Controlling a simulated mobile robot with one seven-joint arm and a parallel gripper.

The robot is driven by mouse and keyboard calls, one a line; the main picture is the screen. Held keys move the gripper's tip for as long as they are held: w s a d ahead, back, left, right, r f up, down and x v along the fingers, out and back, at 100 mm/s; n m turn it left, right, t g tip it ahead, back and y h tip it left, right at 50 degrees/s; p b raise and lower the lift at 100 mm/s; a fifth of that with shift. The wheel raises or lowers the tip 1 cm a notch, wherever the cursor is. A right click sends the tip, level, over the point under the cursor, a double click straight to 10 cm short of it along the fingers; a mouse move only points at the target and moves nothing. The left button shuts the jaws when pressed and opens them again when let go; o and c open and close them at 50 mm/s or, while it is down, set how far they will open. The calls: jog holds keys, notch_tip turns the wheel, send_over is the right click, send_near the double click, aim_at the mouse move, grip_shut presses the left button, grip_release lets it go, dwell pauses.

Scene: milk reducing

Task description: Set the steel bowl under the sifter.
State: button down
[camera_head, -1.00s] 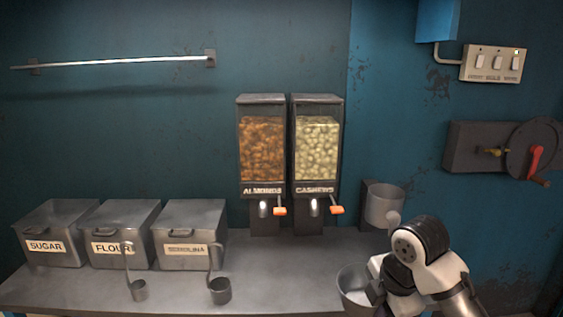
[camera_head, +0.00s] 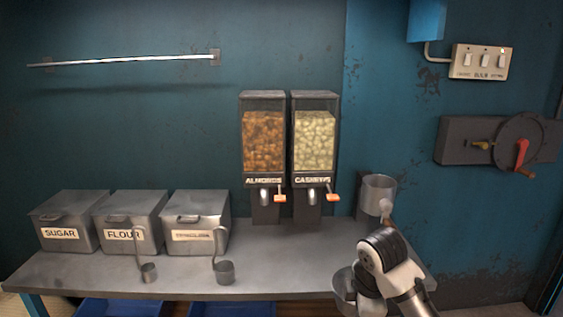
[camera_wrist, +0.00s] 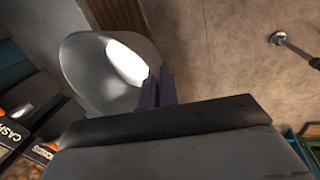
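The steel bowl (camera_head: 343,287) is at the front right of the counter in the head view, partly hidden behind my gripper and wrist (camera_head: 372,293). In the wrist view the bowl (camera_wrist: 85,75) fills the upper left, and my gripper's fingers (camera_wrist: 160,88) are closed at its rim. Whether the bowl touches the counter is hard to tell. The sifter (camera_head: 377,197) appears to be the grey metal cylinder on a bracket at the counter's back right. It is behind and above the bowl, and the bowl is apart from it.
Almond (camera_head: 263,140) and cashew (camera_head: 314,140) dispensers stand left of the sifter. Sugar (camera_head: 66,222), flour (camera_head: 130,222) and a third bin (camera_head: 196,222) line the left, with two ladles (camera_head: 149,272) in front. The counter (camera_head: 285,262) is clear in the middle.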

jog(key=w+a+f+m+g+h, duration=0.1)
jog(key=w+a+f+m, duration=0.2)
jog(key=a+f+m, duration=0.75)
jog(key=w+a+f+m+g+h, duration=0.15)
jog(key=a+f+m, duration=0.4)
jog(key=f, duration=0.95)
jog(key=s+a+f+m, duration=0.1)
jog(key=s+f, duration=0.5)
jog(key=f, duration=0.7)
jog(key=shift+s+g, duration=0.1)
jog(key=shift+g, duration=0.15)
